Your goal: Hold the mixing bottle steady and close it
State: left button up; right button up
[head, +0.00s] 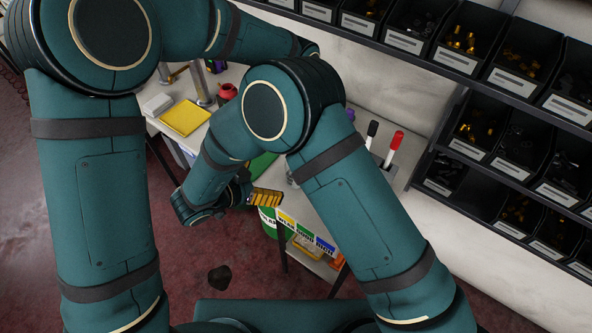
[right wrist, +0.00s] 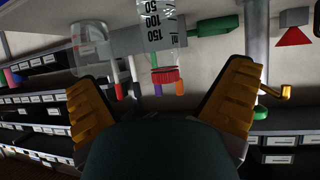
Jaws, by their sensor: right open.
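A clear bottle with black graduation marks (right wrist: 160,30) and a ribbed red cap (right wrist: 165,76) at its end shows in the right wrist view, where the scene appears upside down. I cannot tell whether the cap is fully seated. The bottle lies ahead of my right gripper (right wrist: 165,90), between the lines of its two orange fingers, and is not gripped. In the head view this right gripper (head: 266,198) is open near the table's front edge. The bottle is not visible there, with my right arm covering much of the table. My left gripper is hidden.
A clear jar (right wrist: 90,42) stands beside the bottle. A yellow pad (head: 185,118), a red container (head: 227,91), a black marker (head: 372,129) and a red marker (head: 395,146) are on the table. Shelves of dark bins (head: 405,42) line the wall at right.

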jog(key=x, duration=1.2)
jog(key=shift+d, duration=0.15)
jog(key=shift+w+d+f, duration=0.1)
jog(key=shift+w+f, duration=0.05)
jog(key=shift+d, duration=0.1)
pick_arm(q)
jog(key=shift+s, duration=0.1)
pick_arm(e)
grip_shut()
pick_arm(q)
jog(key=shift+w+r, duration=0.2)
jog(key=shift+r, duration=0.1)
jog(key=m, duration=0.3)
jog(key=shift+w+m, duration=0.25)
jog(key=shift+m, duration=0.05)
jog(key=m, duration=0.3)
jog(key=shift+s+f, duration=0.25)
jog(key=shift+f, duration=0.1)
jog(key=shift+a+m, duration=0.1)
jog(key=shift+m, duration=1.2)
